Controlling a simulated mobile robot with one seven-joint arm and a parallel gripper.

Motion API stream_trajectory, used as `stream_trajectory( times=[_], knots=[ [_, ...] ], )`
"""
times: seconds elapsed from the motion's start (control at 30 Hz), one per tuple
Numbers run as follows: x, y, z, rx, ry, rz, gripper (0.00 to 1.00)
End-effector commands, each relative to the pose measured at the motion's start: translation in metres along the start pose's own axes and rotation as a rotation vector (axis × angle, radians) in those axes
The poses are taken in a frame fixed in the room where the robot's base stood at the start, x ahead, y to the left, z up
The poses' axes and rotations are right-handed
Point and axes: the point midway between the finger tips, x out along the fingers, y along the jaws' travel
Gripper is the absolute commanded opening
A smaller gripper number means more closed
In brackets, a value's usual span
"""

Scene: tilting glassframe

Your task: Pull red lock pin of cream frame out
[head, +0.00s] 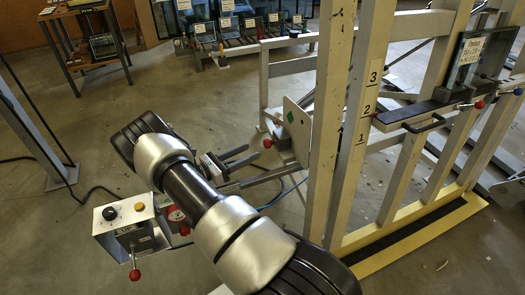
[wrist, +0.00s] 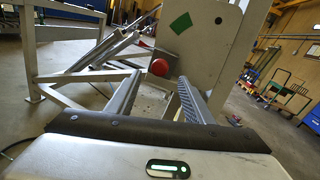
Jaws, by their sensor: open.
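The cream frame (head: 365,110) stands upright right of centre in the head view, with numbers 1 to 3 on one post. A red ball knob (head: 268,143), which looks like the lock pin's handle, sits beside a pale plate (head: 297,128) with a green diamond. In the wrist view the red knob (wrist: 159,67) shows just beyond the fingertips, near the plate (wrist: 203,45). My gripper (head: 252,153) is open, its fingers pointing at the knob. In the wrist view, my gripper (wrist: 161,77) has nothing between its fingers. The pin's shaft is hidden.
A control box (head: 132,222) with a red-knobbed lever stands at the lower left, close to my arm. A dark ledge (head: 425,112) holding a glass pane (head: 480,55) is at the right. Racked panes stand at the back. Open floor lies at the left.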

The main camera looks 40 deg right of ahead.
Motion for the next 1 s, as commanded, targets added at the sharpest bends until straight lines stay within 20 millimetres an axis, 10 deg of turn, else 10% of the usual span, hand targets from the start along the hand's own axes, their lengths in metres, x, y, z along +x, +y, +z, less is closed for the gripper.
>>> stream_trajectory(
  times=[0.43, 0.83, 1.0],
  knots=[
    [0.063, -0.001, -0.002, -0.002, 0.0, -0.003, 0.47],
    [0.073, -0.001, -0.001, -0.002, -0.001, -0.001, 0.47],
    [0.073, -0.001, -0.001, -0.002, 0.0, -0.001, 0.22]
  ],
)
